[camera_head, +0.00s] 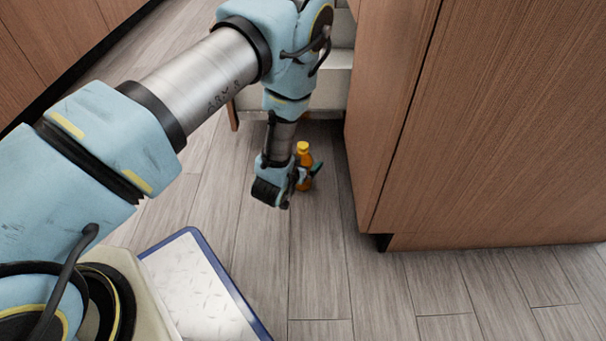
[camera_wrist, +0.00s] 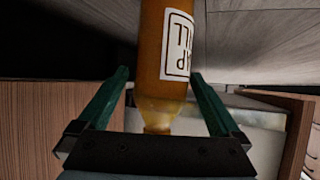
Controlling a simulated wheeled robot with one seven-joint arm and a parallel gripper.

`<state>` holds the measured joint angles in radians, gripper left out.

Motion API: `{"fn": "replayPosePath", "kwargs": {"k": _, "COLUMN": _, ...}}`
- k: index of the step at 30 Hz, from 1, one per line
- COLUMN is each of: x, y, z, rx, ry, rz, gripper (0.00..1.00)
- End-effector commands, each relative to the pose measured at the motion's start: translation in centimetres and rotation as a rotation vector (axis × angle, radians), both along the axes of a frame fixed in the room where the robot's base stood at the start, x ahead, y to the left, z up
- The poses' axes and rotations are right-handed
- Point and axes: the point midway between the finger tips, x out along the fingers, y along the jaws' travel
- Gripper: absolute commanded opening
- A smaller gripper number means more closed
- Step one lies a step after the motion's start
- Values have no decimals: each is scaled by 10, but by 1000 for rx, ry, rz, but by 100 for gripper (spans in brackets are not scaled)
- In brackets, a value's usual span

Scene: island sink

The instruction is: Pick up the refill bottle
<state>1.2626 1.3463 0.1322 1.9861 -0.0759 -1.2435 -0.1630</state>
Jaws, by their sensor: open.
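The refill bottle (camera_head: 304,165) is orange with a yellow cap and stands upright on the wood-plank floor beside the wooden cabinet. In the wrist view the bottle (camera_wrist: 165,60) appears upside down, with a white label bearing dark letters. My gripper (camera_head: 302,178) is low down at the bottle, partly hidden by my own wrist in the head view. In the wrist view my gripper's (camera_wrist: 160,80) two green fingers are apart, one on each side of the bottle. A gap shows between the left finger and the bottle; the right finger is closer to it.
A wooden cabinet (camera_head: 480,130) stands close on the right of the bottle. A pale stepped piece (camera_head: 335,85) is behind my arm. Another wooden cabinet front (camera_head: 45,45) is at the upper left. Open floor (camera_head: 310,260) lies in front of the bottle.

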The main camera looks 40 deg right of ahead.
Motion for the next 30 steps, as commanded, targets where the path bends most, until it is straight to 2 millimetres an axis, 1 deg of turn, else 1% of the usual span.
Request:
{"fn": "replayPosePath", "kwargs": {"k": 1, "x": 3, "y": -6, "z": -8, "rx": -4, "ry": -1, "rz": -1, "gripper": 100}}
{"fn": "replayPosePath", "kwargs": {"k": 6, "x": 11, "y": -19, "z": -14, "rx": -1, "ry": -2, "rz": 0, "gripper": 100}}
{"fn": "replayPosePath", "kwargs": {"k": 14, "x": 12, "y": -20, "z": -13, "rx": 0, "ry": 0, "rz": 1, "gripper": 100}}
{"fn": "replayPosePath", "kwargs": {"k": 17, "x": 12, "y": -20, "z": -13, "rx": 0, "ry": 0, "rz": 1, "gripper": 90}}
{"fn": "replayPosePath", "kwargs": {"k": 30, "x": 11, "y": -20, "z": -13, "rx": 0, "ry": 0, "rz": 1, "gripper": 40}}
